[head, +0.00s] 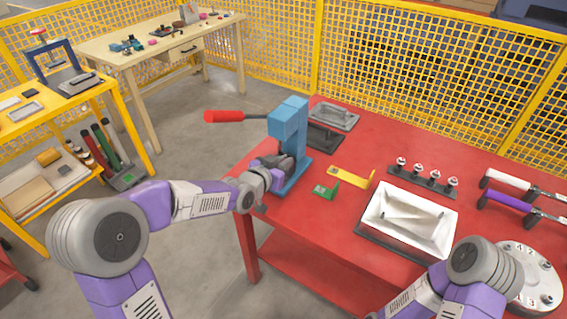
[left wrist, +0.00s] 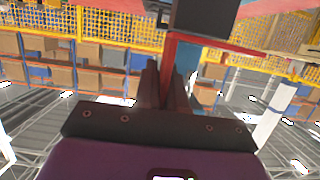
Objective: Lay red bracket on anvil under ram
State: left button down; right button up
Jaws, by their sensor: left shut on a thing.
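The blue press (head: 288,125) stands at the left end of the red table, its red-gripped lever (head: 225,116) pointing left. My left gripper (head: 284,165) is at the front of the press, at working height. In the left wrist view my left gripper (left wrist: 167,78) is shut on the red bracket (left wrist: 220,46), whose long arm reaches right. A dark block (left wrist: 204,16) lies close to the bracket; I cannot tell whether it is ram or anvil. In the head view the bracket and anvil are hidden. My right gripper is out of view.
A green bracket (head: 325,191) and a yellow bracket (head: 352,177) lie right of the press. A white tray (head: 408,218), a row of fittings (head: 427,178) and a round plate (head: 538,282) are farther right. Grey plates (head: 332,117) are behind the press.

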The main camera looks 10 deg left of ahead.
pick_arm(q)
jog(key=shift+r+x, duration=0.2)
jog(key=shift+x, duration=0.6)
jog(key=shift+r+x, duration=0.15)
jog(key=shift+x, duration=0.65)
jog(key=shift+w+d, duration=0.1)
jog(key=shift+w, duration=0.05)
jog(key=shift+w+d, duration=0.3)
jog(key=shift+w, duration=0.5)
jog(key=shift+w+d, duration=0.3)
jog(key=shift+w, duration=0.5)
jog(key=shift+f, duration=0.1)
jog(key=c, duration=1.1)
grip_release()
jog(key=shift+c, duration=0.2)
jog(key=shift+s+a, duration=0.1)
